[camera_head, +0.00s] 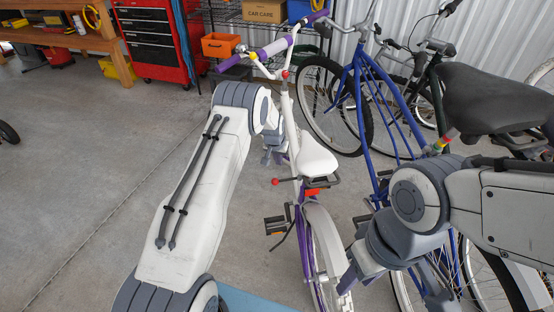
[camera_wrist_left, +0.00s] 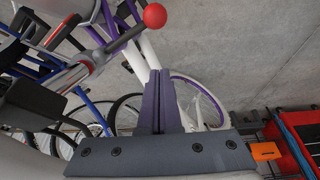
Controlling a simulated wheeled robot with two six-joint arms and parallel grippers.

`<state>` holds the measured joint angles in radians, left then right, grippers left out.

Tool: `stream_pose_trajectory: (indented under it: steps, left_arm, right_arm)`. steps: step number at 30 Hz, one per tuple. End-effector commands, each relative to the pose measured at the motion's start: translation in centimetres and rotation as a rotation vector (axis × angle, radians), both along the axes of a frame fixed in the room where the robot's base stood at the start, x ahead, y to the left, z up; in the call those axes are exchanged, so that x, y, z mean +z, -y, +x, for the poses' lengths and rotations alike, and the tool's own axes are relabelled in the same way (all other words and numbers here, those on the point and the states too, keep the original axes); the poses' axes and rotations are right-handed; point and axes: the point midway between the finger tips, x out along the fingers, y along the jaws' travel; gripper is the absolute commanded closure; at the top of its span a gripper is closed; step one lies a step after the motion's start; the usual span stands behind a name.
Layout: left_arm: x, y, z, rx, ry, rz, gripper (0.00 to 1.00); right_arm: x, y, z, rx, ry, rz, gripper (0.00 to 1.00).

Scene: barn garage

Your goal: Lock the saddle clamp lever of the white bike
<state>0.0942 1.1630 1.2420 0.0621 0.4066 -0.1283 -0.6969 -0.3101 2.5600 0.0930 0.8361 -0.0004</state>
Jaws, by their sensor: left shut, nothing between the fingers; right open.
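The white bike has a white saddle (camera_head: 316,157) and a white and purple frame. Its saddle clamp lever ends in a red ball (camera_head: 275,181) and sticks out to the left below the saddle. In the left wrist view the red ball (camera_wrist_left: 155,15) and the lever's metal rod (camera_wrist_left: 118,42) show near the top, the rod running down to the clamp (camera_wrist_left: 80,68). My left gripper (camera_head: 268,160) is shut and empty, just above the red ball and apart from it. Its closed fingers show in the wrist view (camera_wrist_left: 160,75). My right gripper (camera_head: 395,296) is open beside the rear wheel.
A blue bike (camera_head: 365,75) stands close on the right, with a dark saddle (camera_head: 495,97) nearer to me. A red tool chest (camera_head: 160,40), an orange bin (camera_head: 220,45) and a workbench (camera_head: 60,37) stand at the back.

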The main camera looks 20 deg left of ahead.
Motion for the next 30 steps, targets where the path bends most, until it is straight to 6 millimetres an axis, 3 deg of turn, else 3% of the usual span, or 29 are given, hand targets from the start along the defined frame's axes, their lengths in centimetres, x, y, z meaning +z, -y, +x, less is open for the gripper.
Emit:
stream_pose_trajectory:
  steps: [1, 10, 22, 30]
  left_arm:
    - [-1.2, 0.0, 0.3, 0.0, -0.002, 0.0, 1.0]
    - [-5.7, 0.0, 1.8, 0.0, -0.001, 0.0, 1.0]
    - [-5.0, 0.0, -1.6, 0.001, -0.002, -0.001, 1.0]
    - [-5.0, 0.0, -2.2, 0.0, 0.0, 0.0, 1.0]
  right_arm:
    - [-0.2, 0.0, 0.0, 0.0, 0.0, 0.0, 0.55]
    - [-0.8, 0.0, 0.0, 0.0, 0.0, 0.0, 0.55]
    - [0.5, 0.0, 0.0, 0.0, 0.0, 0.0, 0.55]
    - [0.6, 0.0, 0.0, 0.0, 0.0, 0.0, 0.55]
